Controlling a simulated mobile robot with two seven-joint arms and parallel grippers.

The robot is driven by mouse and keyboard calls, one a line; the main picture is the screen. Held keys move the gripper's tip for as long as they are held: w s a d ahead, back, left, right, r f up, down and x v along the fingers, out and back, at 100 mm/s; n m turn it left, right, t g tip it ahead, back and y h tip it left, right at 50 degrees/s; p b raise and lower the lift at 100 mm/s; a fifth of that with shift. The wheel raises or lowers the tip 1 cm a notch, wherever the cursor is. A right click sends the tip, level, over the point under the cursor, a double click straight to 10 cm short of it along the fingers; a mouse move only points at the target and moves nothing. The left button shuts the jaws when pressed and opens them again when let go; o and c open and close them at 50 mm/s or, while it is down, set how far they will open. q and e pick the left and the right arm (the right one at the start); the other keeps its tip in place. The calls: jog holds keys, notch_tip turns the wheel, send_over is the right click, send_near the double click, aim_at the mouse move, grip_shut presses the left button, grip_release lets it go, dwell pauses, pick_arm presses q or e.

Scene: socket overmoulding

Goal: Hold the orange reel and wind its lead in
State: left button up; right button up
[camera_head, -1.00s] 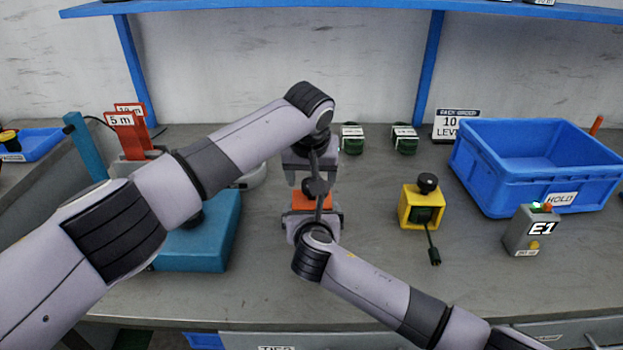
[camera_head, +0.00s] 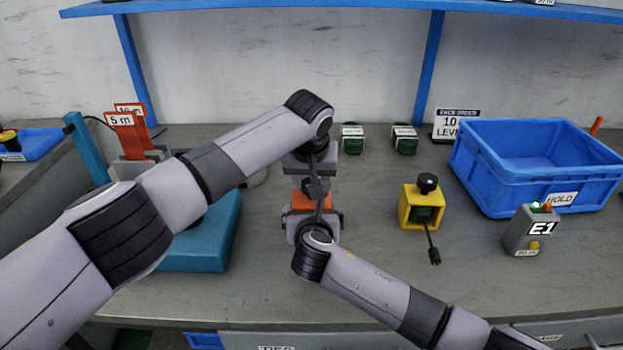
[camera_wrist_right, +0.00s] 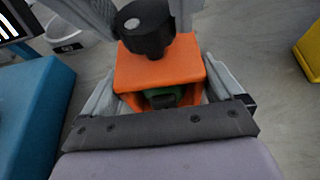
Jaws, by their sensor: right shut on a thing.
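The orange reel (camera_head: 313,200) stands at the middle of the bench, partly hidden by my arms. In the right wrist view its orange housing (camera_wrist_right: 158,68) shows a black knob (camera_wrist_right: 146,30) on top and something dark green inside. My right gripper (camera_head: 316,216) is shut on the reel, one finger along each side of the housing. My left gripper (camera_head: 311,172) is above the reel, pointing down. In the right wrist view its grey fingers flank the knob, but whether they touch it is unclear. The reel's lead is not visible.
A yellow reel (camera_head: 409,215) with a green lead and plug stands to the right. Beyond it are a grey E1 box (camera_head: 525,237) and a blue crate (camera_head: 490,184). A teal block (camera_head: 221,236) lies left under my left arm. Two green items (camera_head: 353,144) lie behind.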

pick_arm(q)
jog(key=shift+m, duration=0.4)
jog(key=m, duration=0.2)
jog(key=m+h, duration=0.1)
jog(key=shift+a+m+g+h, duration=0.1)
jog(key=shift+m+g+h, duration=0.2)
jog(key=shift+m+g, duration=0.1)
jog(key=m, duration=0.2)
jog(key=m+h, duration=0.1)
jog(key=m, duration=0.1)
jog(key=shift+w+a+g+h, duration=0.1)
jog(key=shift+a+g+h, duration=0.05)
jog(key=shift+g+h, duration=0.2)
jog(key=shift+w+r+m+g, duration=0.15)
jog(key=shift+m+g, duration=0.1)
jog(key=shift+m, duration=0.75)
jog(key=shift+w+a+r+m, duration=0.1)
jog(key=shift+w+a+m, duration=0.25)
jog(key=shift+m, duration=0.35)
jog(key=shift+s+m+g+h, duration=0.25)
jog(key=shift+m+g, duration=0.05)
jog(key=o, duration=0.8)
jog(key=shift+d, duration=0.1)
jog(key=shift+o, duration=1.4)
jog(key=shift+s+d, duration=0.1)
